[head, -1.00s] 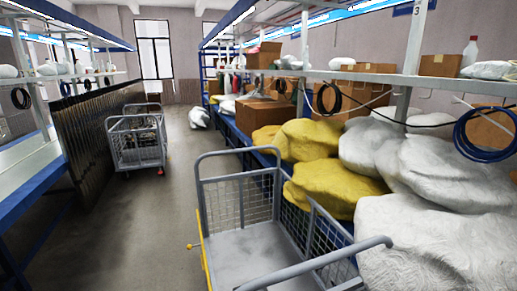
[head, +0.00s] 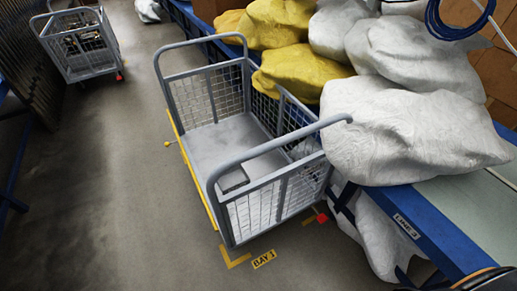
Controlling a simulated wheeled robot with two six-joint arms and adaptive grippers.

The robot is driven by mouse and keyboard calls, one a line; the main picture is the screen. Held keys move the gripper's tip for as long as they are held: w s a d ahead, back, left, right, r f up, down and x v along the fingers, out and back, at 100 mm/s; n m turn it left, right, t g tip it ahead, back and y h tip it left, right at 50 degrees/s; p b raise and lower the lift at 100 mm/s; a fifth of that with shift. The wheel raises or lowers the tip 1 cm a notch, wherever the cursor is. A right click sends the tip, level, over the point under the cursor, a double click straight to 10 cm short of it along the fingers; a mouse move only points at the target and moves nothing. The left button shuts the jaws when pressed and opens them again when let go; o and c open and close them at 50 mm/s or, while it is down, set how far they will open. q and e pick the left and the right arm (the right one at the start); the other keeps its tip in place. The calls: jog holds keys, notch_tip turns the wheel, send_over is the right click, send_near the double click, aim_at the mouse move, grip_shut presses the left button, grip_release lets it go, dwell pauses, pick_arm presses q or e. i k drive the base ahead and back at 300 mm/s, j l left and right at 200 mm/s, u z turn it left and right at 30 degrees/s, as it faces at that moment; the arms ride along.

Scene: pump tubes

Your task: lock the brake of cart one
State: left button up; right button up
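A grey mesh-sided cart (head: 215,150) stands in the middle of the head view, empty, beside the blue bench. A floor label reading BAY 1 (head: 264,259) lies at its near end. A yellow bar (head: 196,172) runs along the cart's left side, and a small yellow knob (head: 167,144) sticks out from it. A red part (head: 322,217) shows low at the cart's near right corner; its exact shape is too small to tell. Neither of my grippers is in view.
A second grey cart (head: 85,45) stands at the upper left, with a red part (head: 119,77) at its base. Yellow sacks (head: 290,70) and white sacks (head: 400,125) lie on the blue bench (head: 425,225) at right. Floor left of the near cart is clear.

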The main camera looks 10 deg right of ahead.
aim_at(322, 218)
jog(key=z, duration=1.25)
jog(key=i+z, duration=0.4)
jog(key=i+l, duration=0.05)
jog(key=i, duration=0.05)
